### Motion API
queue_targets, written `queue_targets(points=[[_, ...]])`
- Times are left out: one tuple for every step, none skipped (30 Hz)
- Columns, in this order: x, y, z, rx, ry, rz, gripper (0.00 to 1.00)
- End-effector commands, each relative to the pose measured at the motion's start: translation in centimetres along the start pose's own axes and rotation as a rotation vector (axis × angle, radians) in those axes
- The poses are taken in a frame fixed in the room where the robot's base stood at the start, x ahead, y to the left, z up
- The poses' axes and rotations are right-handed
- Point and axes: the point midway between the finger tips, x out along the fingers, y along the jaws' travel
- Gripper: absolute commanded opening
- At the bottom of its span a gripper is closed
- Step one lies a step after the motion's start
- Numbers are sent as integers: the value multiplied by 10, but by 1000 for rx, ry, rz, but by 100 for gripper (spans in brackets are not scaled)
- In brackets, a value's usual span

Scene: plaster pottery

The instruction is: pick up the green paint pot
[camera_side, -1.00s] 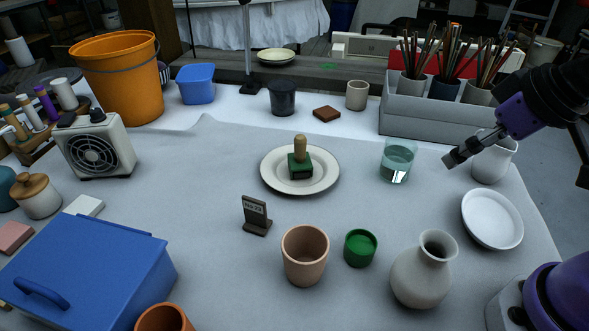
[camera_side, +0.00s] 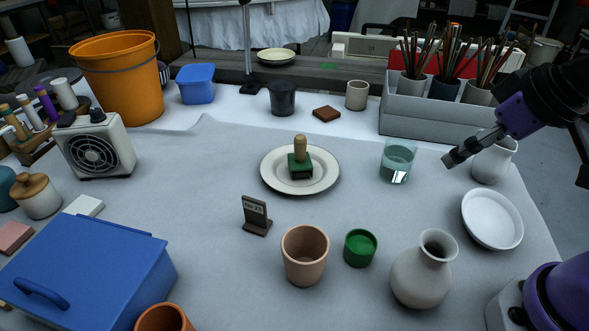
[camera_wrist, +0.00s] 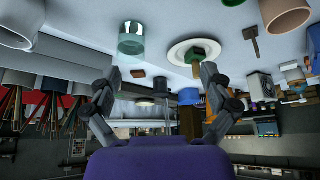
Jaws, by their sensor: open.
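The green paint pot (camera_side: 360,248) is a small round pot standing upright on the grey cloth. It stands between the terracotta cup (camera_side: 305,255) and the grey vase (camera_side: 422,270). My gripper (camera_side: 450,161) is at the right, raised, up and to the right of the pot and clear of it. In the wrist view my gripper (camera_wrist: 160,92) shows two spread fingers with nothing between them. A green pot-like shape (camera_wrist: 231,2) is cut off at the top edge of the wrist view.
A glass of water (camera_side: 396,163) stands left of my gripper. A white pitcher (camera_side: 494,160) and a white dish (camera_side: 492,219) are near it. A plate (camera_side: 325,175) holds a green stamp (camera_side: 300,160). A small sign (camera_side: 256,214) stands left of the cup. Cloth behind the pot is clear.

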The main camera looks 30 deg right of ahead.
Motion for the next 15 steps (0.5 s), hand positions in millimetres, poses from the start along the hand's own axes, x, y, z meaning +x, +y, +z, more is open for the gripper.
queue_targets(points=[[0, 0, 0, -3, -2, -1, 93], [1, -2, -1, -12, -6, -4, 93], [3, -5, -2, -33, -18, -12, 93], [5, -8, -3, -57, -31, -20, 93], [8, -13, -5, -88, -49, -32, 93], [13, -22, -7, -141, -76, -50, 93], [18, -29, -9, -186, -100, -65, 93], [23, -37, -11, -236, -125, -83, 93], [30, -49, -12, -306, -158, -106, 93], [35, -58, -12, -356, -181, -123, 93], [41, -66, -13, -405, -203, -139, 93], [48, -77, -12, -467, -230, -158, 93], [53, -85, -11, -509, -248, -172, 93], [57, -92, -10, -549, -266, -185, 93], [63, -101, -8, -593, -285, -199, 93]])
